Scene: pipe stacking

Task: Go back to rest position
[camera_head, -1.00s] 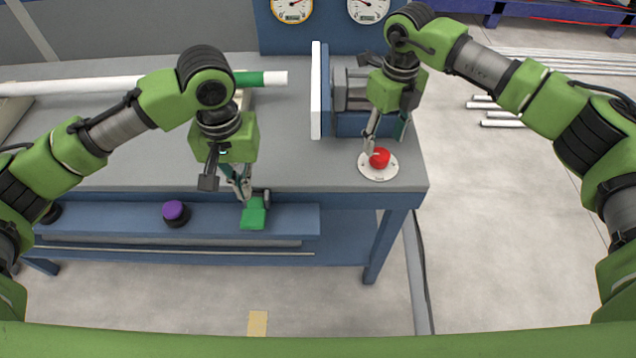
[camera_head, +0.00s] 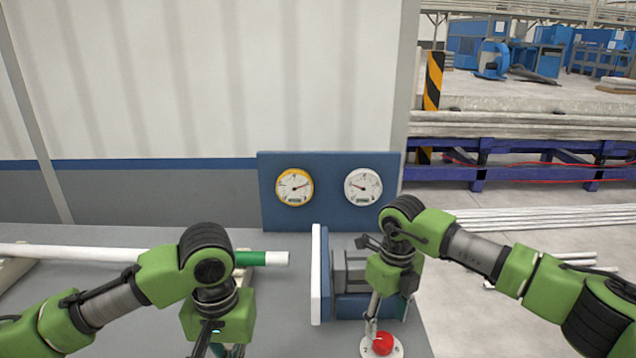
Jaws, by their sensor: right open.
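My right gripper (camera_head: 374,325) points down and is open, just above and beside a red round button (camera_head: 383,343) on a white round plate (camera_head: 366,347). I cannot tell whether a fingertip touches the button. My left gripper (camera_head: 214,347) points down at the bottom edge of the view. Its fingertips are cut off, so what lies between them is hidden.
A blue and grey device with a white plate (camera_head: 316,275) stands between my arms. Behind it is a blue panel (camera_head: 330,208) with two gauges.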

